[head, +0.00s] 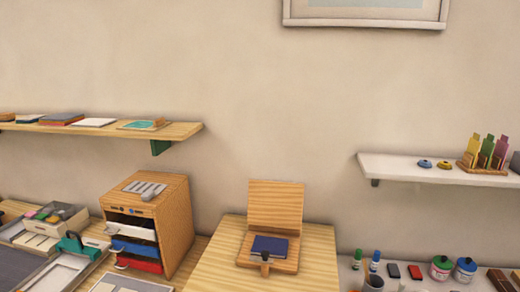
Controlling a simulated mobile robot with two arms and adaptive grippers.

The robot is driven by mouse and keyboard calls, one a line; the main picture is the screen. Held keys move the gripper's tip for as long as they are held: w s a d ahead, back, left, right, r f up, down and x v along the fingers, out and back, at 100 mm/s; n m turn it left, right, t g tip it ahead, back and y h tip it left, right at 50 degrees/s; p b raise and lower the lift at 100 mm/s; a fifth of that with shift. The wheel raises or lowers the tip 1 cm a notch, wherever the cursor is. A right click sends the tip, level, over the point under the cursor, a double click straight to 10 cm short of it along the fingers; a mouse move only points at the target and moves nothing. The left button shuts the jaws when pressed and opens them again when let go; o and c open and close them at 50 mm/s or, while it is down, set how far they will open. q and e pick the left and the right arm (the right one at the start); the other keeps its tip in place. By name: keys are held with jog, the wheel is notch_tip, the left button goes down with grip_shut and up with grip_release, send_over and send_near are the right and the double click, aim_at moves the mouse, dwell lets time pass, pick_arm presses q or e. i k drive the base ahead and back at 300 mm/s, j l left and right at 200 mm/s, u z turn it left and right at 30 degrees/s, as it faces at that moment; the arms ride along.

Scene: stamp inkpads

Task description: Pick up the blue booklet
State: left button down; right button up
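The blue booklet (270,246) lies on the flat base of a small wooden stand (275,205) with an upright back board. A small dark object (265,256) overlaps the booklet's front edge; I cannot tell what it is. The stand is on a raised light wood surface (219,262). Neither of my grippers shows in the head view.
A wooden drawer cabinet (177,219) stands left of the stand. Trays and a green-handled item (79,244) are farther left. Bottles (441,267) and small blocks are at right. A wooden shelf (178,131) and a white shelf (398,168) hang on the wall.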

aim_at(277, 248)
jog(key=l+z, duration=0.25)
jog(key=l, duration=1.55)
